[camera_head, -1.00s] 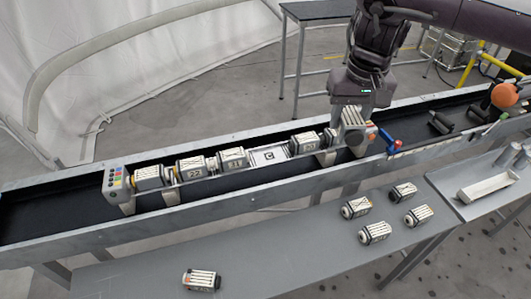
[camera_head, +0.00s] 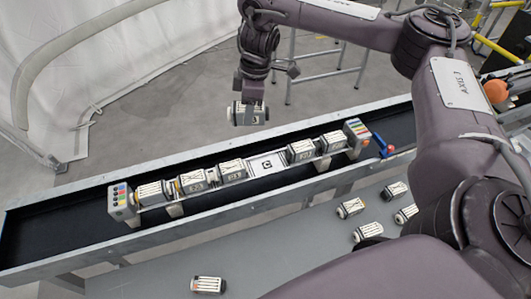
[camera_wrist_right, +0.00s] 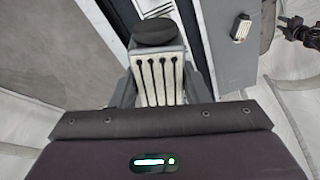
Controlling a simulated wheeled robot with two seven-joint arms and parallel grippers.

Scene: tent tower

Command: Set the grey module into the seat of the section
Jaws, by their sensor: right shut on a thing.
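My right gripper (camera_head: 248,103) is shut on a module (camera_head: 238,114), pale with dark ends, and holds it in the air behind the trough. In the right wrist view the held module (camera_wrist_right: 158,78) shows dark slots and a round black cap. The section lies in the trough, with several modules in a row between two end blocks. Its empty seat (camera_head: 267,164) is a white plate with a black square mark, between the module marked 31 (camera_head: 232,171) and another module (camera_head: 300,152). A dark jointed part (camera_wrist_right: 298,30) in the right wrist view looks like my left gripper; its fingers are unclear.
The trough (camera_head: 90,245) has raised metal walls. Several loose modules lie on the grey table in front, one apart at the left (camera_head: 208,284). My right arm covers the table's right part.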

